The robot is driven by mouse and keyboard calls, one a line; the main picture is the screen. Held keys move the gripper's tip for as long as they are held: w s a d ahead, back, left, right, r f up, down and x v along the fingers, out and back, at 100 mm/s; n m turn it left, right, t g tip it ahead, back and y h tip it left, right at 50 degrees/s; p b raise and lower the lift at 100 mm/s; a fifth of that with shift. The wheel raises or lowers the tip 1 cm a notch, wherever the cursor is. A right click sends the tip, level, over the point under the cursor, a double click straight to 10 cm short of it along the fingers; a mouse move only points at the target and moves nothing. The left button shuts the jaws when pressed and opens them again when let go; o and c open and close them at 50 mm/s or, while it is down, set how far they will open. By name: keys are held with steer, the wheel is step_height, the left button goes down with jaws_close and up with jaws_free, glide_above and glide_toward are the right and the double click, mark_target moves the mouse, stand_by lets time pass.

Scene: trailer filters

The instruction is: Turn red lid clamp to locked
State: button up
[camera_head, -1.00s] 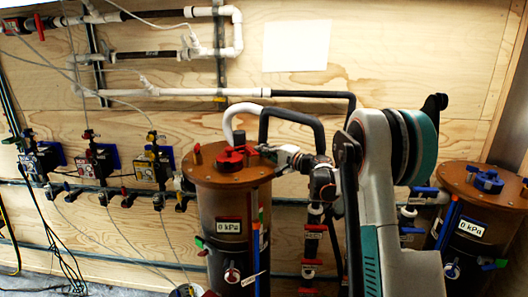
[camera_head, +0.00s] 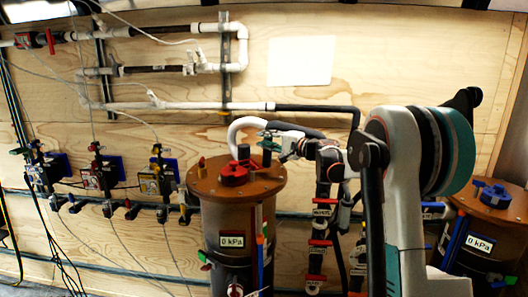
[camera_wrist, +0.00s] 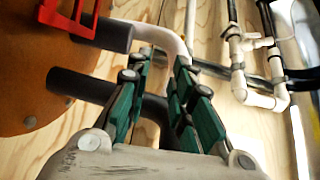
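The red lid clamp (camera_head: 233,174) sits on the brown round lid (camera_head: 210,184) of the middle filter canister. Part of it, a red frame-like piece, shows at the upper left of the wrist view (camera_wrist: 62,14). My gripper (camera_head: 275,138) is above the right rear of the lid, apart from the clamp. In the wrist view its green-padded fingers (camera_wrist: 160,66) are spread with a gap and hold nothing. The clamp lies left of the fingers there. I cannot tell whether it is locked.
Two dark pipe stubs rise from the lid; a grey one (camera_wrist: 112,34) is close to my gripper's left finger. White and black hoses run behind the fingers. A second canister with a blue clamp (camera_head: 492,194) stands at right. The gauge reads 0 kPa (camera_head: 232,241).

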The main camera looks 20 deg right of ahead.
steer(key=a+r+n+g+p, duration=0.2)
steer(key=a+n+g+p, duration=0.25)
steer(key=a, duration=0.25)
steer(key=n+g+h+p, duration=0.7)
steer(key=n+p, duration=0.2)
steer(key=p, duration=0.1)
glide_toward(253, 164)
steer(key=x, duration=0.8)
steer(key=shift+w+f+b, duration=0.25)
steer(key=shift+w+b, duration=0.05)
jaws_close()
